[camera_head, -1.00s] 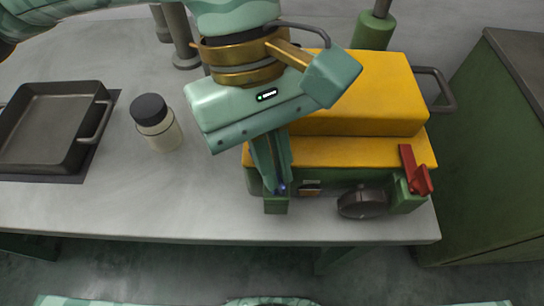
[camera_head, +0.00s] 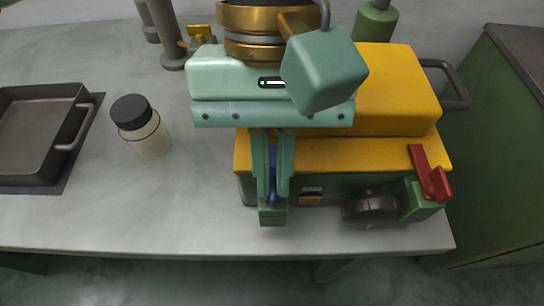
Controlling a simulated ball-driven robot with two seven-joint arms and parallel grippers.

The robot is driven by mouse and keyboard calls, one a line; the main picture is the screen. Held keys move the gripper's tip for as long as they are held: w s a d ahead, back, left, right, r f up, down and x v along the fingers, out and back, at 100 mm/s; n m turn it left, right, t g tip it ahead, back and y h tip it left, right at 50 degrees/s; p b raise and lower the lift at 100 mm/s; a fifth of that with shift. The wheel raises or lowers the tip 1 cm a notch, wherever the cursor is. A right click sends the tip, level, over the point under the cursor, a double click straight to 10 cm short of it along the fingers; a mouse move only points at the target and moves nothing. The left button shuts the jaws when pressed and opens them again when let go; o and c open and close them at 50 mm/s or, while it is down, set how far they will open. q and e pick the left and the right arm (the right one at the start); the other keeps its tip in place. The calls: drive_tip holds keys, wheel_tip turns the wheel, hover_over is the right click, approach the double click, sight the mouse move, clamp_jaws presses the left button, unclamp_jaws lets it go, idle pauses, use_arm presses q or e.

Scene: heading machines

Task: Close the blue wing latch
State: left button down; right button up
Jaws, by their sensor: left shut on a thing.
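The blue wing latch (camera_head: 272,188) is at the left front corner of the yellow and green machine (camera_head: 340,152). Only a thin blue strip of it shows between my fingers. My left gripper (camera_head: 271,195) comes down over that corner, its two fingers on either side of the blue latch and shut on it. The latch's upper part is hidden by my gripper body. A red latch (camera_head: 430,174) stands at the machine's right front corner, tilted. My right gripper is not in view.
A dark round knob (camera_head: 371,208) is on the machine's front. A jar with a black lid (camera_head: 141,126) and a dark tray (camera_head: 35,140) stand to the left. The table's front strip is clear. A green cabinet (camera_head: 500,150) is at the right.

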use_arm(q)
drive_tip(key=shift+s+f, duration=0.1)
drive_tip(key=shift+f, duration=0.3)
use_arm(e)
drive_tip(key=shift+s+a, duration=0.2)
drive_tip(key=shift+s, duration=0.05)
use_arm(q)
drive_tip(key=c, duration=1.6)
unclamp_jaws()
drive_tip(key=shift+d, duration=0.2)
drive_tip(key=shift+a, duration=0.1)
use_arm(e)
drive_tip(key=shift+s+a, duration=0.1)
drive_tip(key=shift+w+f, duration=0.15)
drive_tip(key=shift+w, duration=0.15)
use_arm(q)
drive_tip(key=shift+a+r, duration=0.15)
drive_tip(key=shift+a, duration=0.1)
drive_tip(key=shift+d, duration=0.1)
